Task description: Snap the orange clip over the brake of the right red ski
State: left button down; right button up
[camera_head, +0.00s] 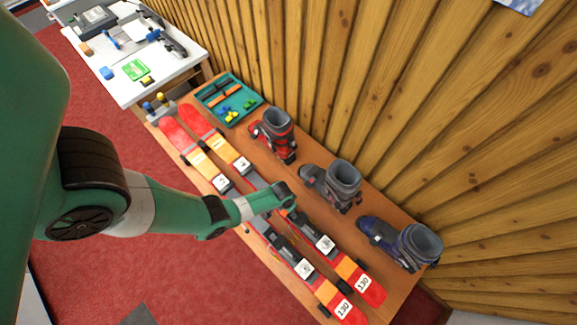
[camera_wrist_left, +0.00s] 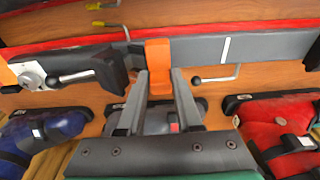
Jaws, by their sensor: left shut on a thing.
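Two red skis lie side by side on the wooden bench in the head view: the left red ski (camera_head: 262,220) and the right red ski (camera_head: 345,268). My left gripper (camera_head: 289,197) is low over the right ski's grey middle. In the left wrist view my left gripper (camera_wrist_left: 160,78) is shut on the orange clip (camera_wrist_left: 158,54), which stands at the edge of the ski's grey part (camera_wrist_left: 195,51). A black brake piece with a metal rod (camera_wrist_left: 85,75) is just left of the clip; another rod (camera_wrist_left: 218,78) is to its right. Whether the clip is seated cannot be told. My right gripper is not in view.
A red boot (camera_head: 274,135), a grey boot (camera_head: 333,183) and a blue boot (camera_head: 402,242) stand between the skis and the wooden wall. A teal tray (camera_head: 205,96) of small tools lies at the bench's far end. A white table (camera_head: 120,92) stands beyond it.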

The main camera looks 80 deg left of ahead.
pick_arm(q)
jog(key=shift+f+b, duration=1)
dwell(0.5)
jog(key=c, duration=0.9)
grip_release()
jog(key=o, duration=0.4)
jog(key=shift+s+a, duration=0.1)
jog(key=shift+d, duration=0.2)
jog(key=o, duration=0.5)
jog(key=shift+a, duration=0.15)
